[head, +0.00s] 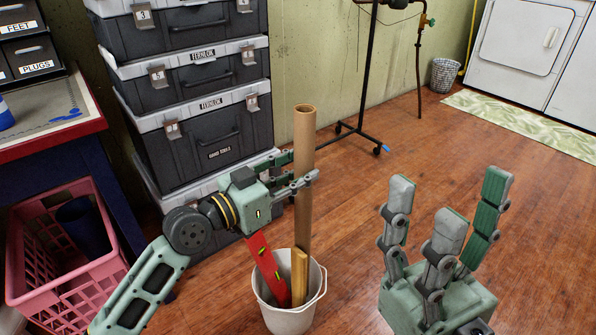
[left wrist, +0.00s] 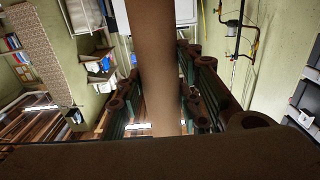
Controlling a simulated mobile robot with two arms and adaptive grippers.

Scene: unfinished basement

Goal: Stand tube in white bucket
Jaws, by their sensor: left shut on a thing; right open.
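The brown cardboard tube (head: 304,150) stands nearly upright, its lower part inside the white bucket (head: 284,315). My left gripper (head: 303,180) is shut around the tube above the bucket. In the left wrist view the tube (left wrist: 152,70) runs between the green fingers of my left gripper (left wrist: 160,95). The bucket also holds a red level (head: 266,262) and a yellow wooden piece (head: 299,277). The tube's bottom end is hidden inside the bucket, so I cannot tell whether it touches the bottom. My right gripper (head: 444,235) is open and empty, fingers up, to the right of the bucket.
Stacked grey-and-black tool cases (head: 205,130) stand behind my left gripper. A pink crate (head: 62,262) and a red-topped table (head: 50,140) are at the left. A black stand (head: 368,75) is behind. The wooden floor (head: 450,145) is clear in the middle right.

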